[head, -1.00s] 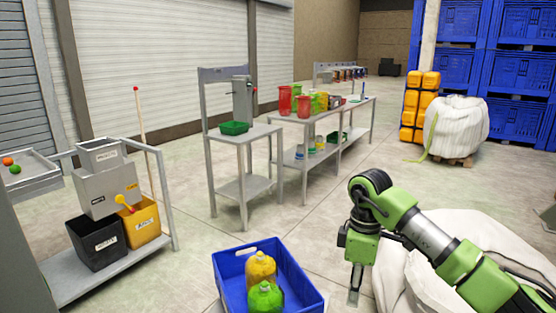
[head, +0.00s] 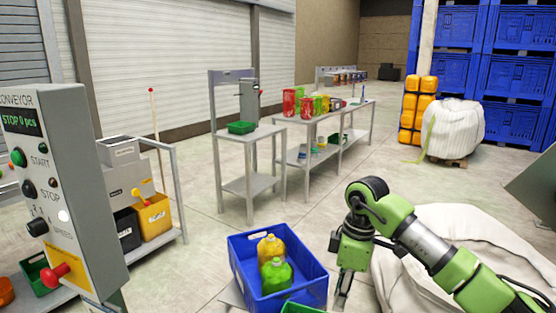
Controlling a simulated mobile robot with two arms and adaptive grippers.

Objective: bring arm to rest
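My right arm (head: 435,245) is green and black and comes in from the lower right in the head view. It is bent, and its gripper (head: 343,290) hangs down just right of the blue crate (head: 315,289). The fingers are small and partly cut by the shadowed wrist, so I cannot tell whether they are open or shut. I see nothing hanging from them. The crate holds a yellow jug (head: 271,247) and a green jug (head: 277,275). My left arm and gripper are out of view.
A conveyor control box (head: 60,185) stands close at the left. Behind it is a cart with a yellow bin (head: 154,215). A white sack (head: 450,225) lies beside my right arm. Grey workbenches (head: 252,136) stand further back, with open floor between.

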